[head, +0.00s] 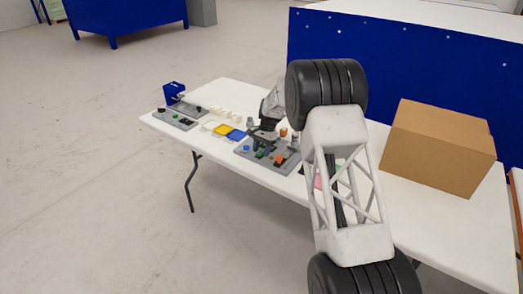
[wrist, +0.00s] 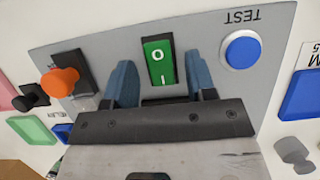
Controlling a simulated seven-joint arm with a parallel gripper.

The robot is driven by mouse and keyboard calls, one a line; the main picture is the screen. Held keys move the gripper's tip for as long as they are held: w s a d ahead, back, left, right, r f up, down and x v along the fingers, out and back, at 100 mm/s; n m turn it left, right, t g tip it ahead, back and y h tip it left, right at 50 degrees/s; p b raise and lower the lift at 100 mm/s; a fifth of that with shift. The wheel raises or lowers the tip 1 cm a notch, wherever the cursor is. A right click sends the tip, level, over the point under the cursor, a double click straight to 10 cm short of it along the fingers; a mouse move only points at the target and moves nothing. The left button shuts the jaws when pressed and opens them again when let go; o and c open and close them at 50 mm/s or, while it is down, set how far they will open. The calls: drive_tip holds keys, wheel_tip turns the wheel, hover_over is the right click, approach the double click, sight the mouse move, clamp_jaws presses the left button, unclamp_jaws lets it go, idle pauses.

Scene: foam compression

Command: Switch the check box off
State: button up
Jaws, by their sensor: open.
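The check box (wrist: 92,40) is a grey panel, and its lettering TEST appears upside down in the wrist view. A green rocker switch (wrist: 158,60) on it bears an O at the far end and an I at the near end. I cannot tell which end is pressed. My gripper (wrist: 163,76) is open, with one blue fingertip on each side of the switch. Whether they touch the panel is unclear. A round blue button (wrist: 241,50) is to the right and an orange knob (wrist: 61,81) to the left. In the head view my gripper (head: 264,137) is over a grey panel (head: 283,168), partly hidden.
A cardboard box (head: 438,148) stands at the right of the white table (head: 240,90). Yellow and blue trays (head: 227,130) and more grey devices (head: 175,119) lie to the left. In the wrist view, green (wrist: 32,130) and blue (wrist: 301,95) patches flank the panel.

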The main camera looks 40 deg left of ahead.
drive_tip(key=shift+c, duration=0.5)
drive_tip(key=c, duration=0.8)
drive_tip(key=shift+s+t, duration=0.25)
drive_tip(key=shift+t, duration=0.95)
drive_tip(key=shift+s+t, duration=0.1)
drive_tip(key=shift+t, duration=0.4)
drive_tip(key=o, duration=0.9)
drive_tip(key=shift+r, duration=0.1)
